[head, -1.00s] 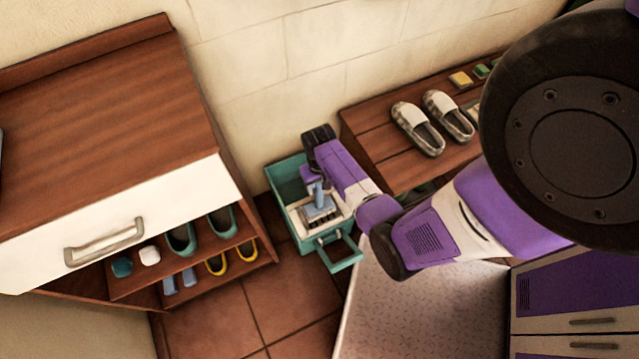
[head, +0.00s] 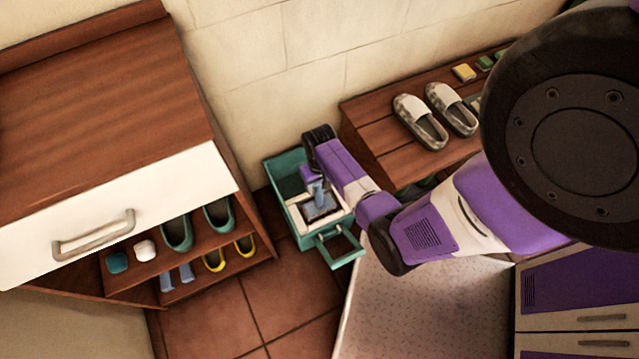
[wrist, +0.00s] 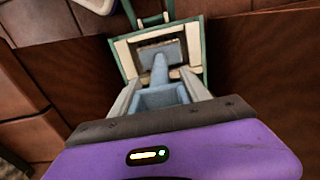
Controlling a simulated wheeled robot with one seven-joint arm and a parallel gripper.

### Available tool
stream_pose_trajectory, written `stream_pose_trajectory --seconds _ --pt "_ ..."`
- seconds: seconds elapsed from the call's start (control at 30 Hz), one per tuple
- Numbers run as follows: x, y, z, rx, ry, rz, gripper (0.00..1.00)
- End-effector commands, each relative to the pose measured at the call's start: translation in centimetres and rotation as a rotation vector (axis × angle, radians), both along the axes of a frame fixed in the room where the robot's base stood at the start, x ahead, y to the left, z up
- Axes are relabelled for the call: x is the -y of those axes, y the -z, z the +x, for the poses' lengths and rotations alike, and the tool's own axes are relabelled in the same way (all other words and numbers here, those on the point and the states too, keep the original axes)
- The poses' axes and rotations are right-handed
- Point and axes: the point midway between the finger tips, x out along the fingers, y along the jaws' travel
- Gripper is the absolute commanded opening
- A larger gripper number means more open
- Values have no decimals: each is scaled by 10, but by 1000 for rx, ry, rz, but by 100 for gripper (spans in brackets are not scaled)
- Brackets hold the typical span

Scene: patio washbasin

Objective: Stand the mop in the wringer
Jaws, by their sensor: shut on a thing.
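The mop has a pale blue handle and a flat grey-blue head. In the head view its handle (head: 319,194) rises from the wringer to my gripper (head: 314,178). The wringer (head: 297,213) is a cream frame set in the front part of a teal bucket (head: 290,165). The mop head (head: 322,212) is within the wringer's opening, low and partly shaded. In the wrist view my gripper (wrist: 158,92) is shut on the blue handle (wrist: 160,72), and the head (wrist: 157,54) lies inside the cream frame. How deep it sits is hard to tell.
A low wooden bench (head: 375,135) with slippers (head: 420,122) stands close on the right. A wooden cabinet (head: 110,85) with shoe shelves stands on the left. A cream wall is behind.

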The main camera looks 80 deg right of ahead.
Motion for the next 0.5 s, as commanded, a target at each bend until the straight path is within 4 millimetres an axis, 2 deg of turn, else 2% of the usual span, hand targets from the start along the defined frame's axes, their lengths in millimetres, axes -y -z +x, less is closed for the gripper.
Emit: stream_pose_trajectory --seconds 0.23,0.27,0.37,0.5 --pt "0 -1 1 1 0 -1 0" --pt "1 -1 0 1 0 -1 60" --pt "0 -1 0 1 0 -1 80" --pt "0 0 0 1 0 -1 80"
